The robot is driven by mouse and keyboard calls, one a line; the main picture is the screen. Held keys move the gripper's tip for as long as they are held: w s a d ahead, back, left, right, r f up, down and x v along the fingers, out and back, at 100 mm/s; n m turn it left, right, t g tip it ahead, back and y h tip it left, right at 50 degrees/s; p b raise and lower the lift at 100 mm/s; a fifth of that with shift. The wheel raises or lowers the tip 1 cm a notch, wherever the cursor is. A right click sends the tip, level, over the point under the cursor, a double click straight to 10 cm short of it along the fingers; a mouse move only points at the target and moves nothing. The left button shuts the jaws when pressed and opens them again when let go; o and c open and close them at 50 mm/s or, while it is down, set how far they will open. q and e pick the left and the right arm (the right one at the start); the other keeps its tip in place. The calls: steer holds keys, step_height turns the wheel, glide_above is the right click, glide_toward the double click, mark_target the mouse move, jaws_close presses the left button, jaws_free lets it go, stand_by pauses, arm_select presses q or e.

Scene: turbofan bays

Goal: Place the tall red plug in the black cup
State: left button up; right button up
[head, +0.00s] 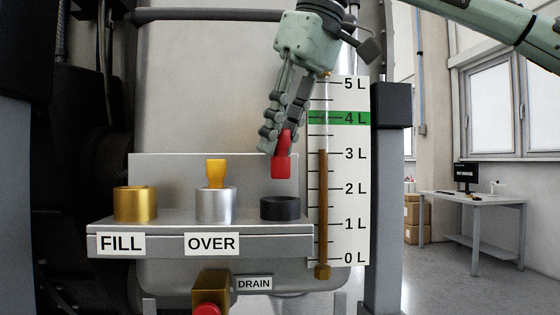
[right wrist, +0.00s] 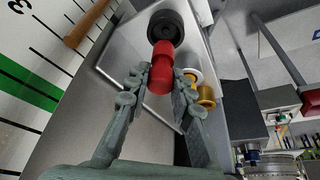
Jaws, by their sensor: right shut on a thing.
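The tall red plug (head: 281,166) hangs from my right gripper (head: 273,145), which is shut on its upper part. The plug is slightly tilted and sits above the black cup (head: 280,208), with a gap between them in the head view. In the right wrist view the red plug (right wrist: 161,68) is between the fingertips (right wrist: 158,83), and its far end overlaps the near edge of the black cup (right wrist: 172,27). The black cup stands at the right end of a grey shelf (head: 200,226). My left gripper is not in view.
A gold cup (head: 135,204) above the FILL label and a silver cup (head: 215,206) with a yellow plug (head: 215,172) stand left on the shelf. A litre gauge (head: 350,190) with a brown tube is close right. Below are a DRAIN label and a red-ended brass fitting (head: 209,290).

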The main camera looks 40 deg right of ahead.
mark_target(281, 158)
steer(key=shift+f, duration=1.95)
steer(key=shift+f, duration=0.15)
steer(key=o, duration=0.9)
steer(key=shift+o, duration=0.2)
steer(key=shift+r, duration=0.4)
steer(key=v, duration=1.1)
steer(key=shift+r, duration=0.3)
steer(key=shift+s, duration=0.1)
